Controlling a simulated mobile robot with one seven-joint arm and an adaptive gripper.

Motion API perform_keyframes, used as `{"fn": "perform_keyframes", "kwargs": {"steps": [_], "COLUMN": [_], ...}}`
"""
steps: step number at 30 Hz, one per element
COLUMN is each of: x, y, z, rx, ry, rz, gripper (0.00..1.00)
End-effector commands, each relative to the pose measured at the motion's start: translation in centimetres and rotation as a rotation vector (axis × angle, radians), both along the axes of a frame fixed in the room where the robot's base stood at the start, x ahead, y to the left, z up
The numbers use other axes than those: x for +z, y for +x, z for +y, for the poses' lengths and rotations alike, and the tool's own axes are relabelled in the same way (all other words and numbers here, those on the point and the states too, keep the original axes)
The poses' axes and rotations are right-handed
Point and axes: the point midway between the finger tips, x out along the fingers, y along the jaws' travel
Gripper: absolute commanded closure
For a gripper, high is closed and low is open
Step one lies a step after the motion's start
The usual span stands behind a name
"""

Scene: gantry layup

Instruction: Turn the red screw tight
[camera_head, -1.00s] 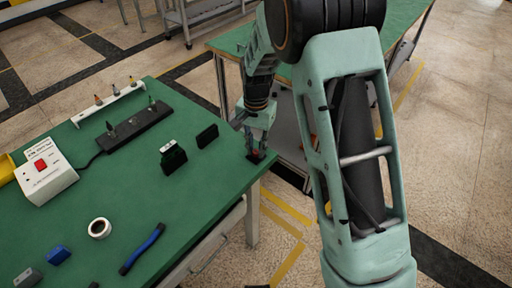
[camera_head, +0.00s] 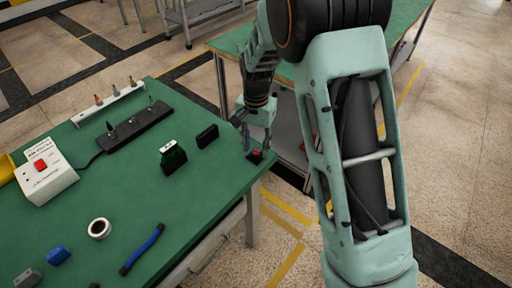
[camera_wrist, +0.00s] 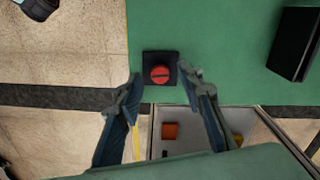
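The red screw (camera_wrist: 161,74) has a round slotted head and sits in a dark square block (camera_wrist: 160,57) near the corner of the green table (camera_wrist: 210,30). In the head view the red screw (camera_head: 256,153) shows small beside my gripper. The slot lies roughly level across the wrist picture. My gripper (camera_wrist: 158,92) is open, its two fingers spread to either side just below the screw in the wrist view, holding nothing. In the head view my gripper (camera_head: 257,145) is over the table's corner, close to the block. How high it is above the screw is hard to tell.
Two dark blocks (camera_head: 173,158) (camera_head: 207,135) stand left of the screw. A white box with a red button (camera_head: 45,170), a tape roll (camera_head: 99,228) and a blue-handled tool (camera_head: 142,249) lie farther left. Another table (camera_head: 228,43) stands behind.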

Motion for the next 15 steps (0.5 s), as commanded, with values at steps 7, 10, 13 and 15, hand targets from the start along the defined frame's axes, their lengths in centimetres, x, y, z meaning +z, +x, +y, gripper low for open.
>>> {"fn": "perform_keyframes", "kwargs": {"steps": [7,10,13,15], "x": [5.3,7.3,9.0,9.9], "y": [0.2,0.2,0.1,0.1], "z": [0.1,0.0,0.0,0.0], "rx": [0.001,0.000,0.000,0.000], "ry": [0.002,0.002,0.002,0.001], "rz": [-0.008,-0.007,-0.006,-0.005], "gripper": [0.65,0.65,0.65,0.65]}}
